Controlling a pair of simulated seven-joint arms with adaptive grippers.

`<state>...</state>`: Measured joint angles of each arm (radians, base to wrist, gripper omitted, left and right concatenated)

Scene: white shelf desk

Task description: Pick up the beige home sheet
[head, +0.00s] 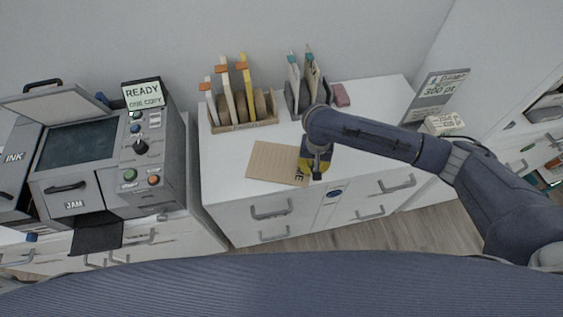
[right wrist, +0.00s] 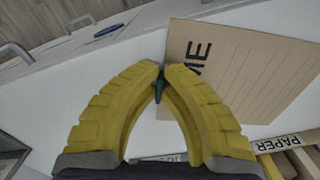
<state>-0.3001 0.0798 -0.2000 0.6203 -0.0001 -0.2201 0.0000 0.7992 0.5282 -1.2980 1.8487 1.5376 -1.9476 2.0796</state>
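The beige home sheet (head: 276,162) lies on the white desk top near its front edge, with lines and dark lettering at its right end. It also shows in the right wrist view (right wrist: 255,72), where the letters "ME" are readable and the rest is hidden by a finger. My right gripper (right wrist: 163,70) has yellow fingers with their tips together at the lettered edge of the sheet. In the head view the right gripper (head: 312,172) is over that right edge. I cannot tell whether the edge is pinched. My left gripper is not in view.
Wooden file racks (head: 242,120) stand behind the sheet, with a dark rack (head: 299,108) to their right. A pink block (head: 341,94) lies at the back. A copier (head: 95,165) stands left, and a sign (head: 436,97) stands right. Desk top left of the sheet is clear.

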